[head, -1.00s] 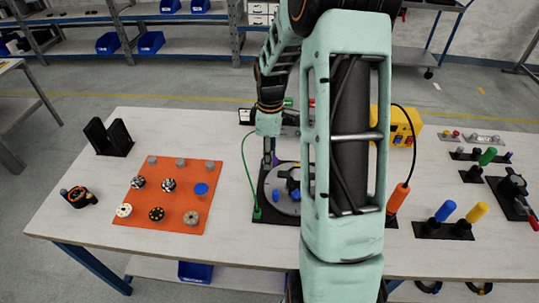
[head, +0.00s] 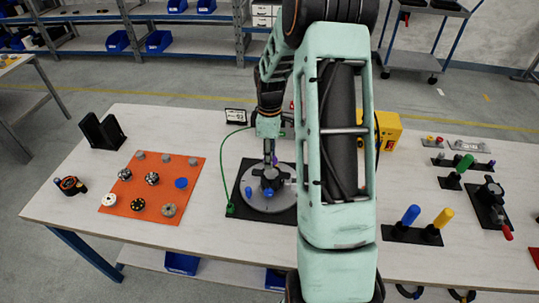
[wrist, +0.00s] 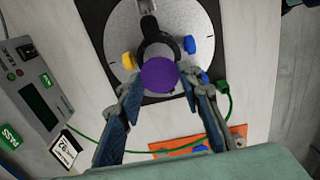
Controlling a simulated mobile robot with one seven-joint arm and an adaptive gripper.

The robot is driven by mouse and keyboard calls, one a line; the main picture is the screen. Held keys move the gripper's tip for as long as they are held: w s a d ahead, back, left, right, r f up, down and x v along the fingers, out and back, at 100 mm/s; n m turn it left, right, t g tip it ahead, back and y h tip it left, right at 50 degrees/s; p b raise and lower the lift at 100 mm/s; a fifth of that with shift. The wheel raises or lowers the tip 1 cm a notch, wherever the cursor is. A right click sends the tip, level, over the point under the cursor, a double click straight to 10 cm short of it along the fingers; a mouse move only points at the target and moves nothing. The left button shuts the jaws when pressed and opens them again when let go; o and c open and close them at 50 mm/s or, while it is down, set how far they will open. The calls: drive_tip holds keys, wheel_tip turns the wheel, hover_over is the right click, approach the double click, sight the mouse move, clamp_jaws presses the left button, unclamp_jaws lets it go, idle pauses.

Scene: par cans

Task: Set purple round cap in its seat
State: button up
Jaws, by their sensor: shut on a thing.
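The purple round cap (wrist: 159,75) is between the fingertips of my gripper (wrist: 162,90) in the wrist view, and the gripper is shut on it. In the head view only a small bit of purple (head: 275,160) shows by my gripper (head: 269,158). Below it lies a round grey disc (head: 258,205) on a black plate (head: 235,195), with a dark hub (head: 268,181) in the middle. In the wrist view the cap partly covers the dark hub (wrist: 155,49). Its seat cannot be made out, nor whether the cap touches anything.
Blue knobs (wrist: 189,44) and a yellow knob (wrist: 128,60) stand on the disc. A green cable (head: 222,155) runs beside the plate. An orange mat (head: 158,170) with several round caps lies to the left. Blue and yellow handles (head: 410,215) stand to the right.

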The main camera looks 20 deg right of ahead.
sight(271, 174)
drive_tip(key=shift+s+d+f, duration=0.1)
drive_tip(key=shift+d+f, duration=0.05)
drive_tip(key=shift+d, duration=0.05)
drive_tip(key=shift+f+b, duration=1.9)
drive_tip(key=shift+f, duration=0.85)
drive_tip(key=o, duration=0.5)
drive_tip(key=shift+c, duration=0.3)
drive_tip(key=c, duration=0.3)
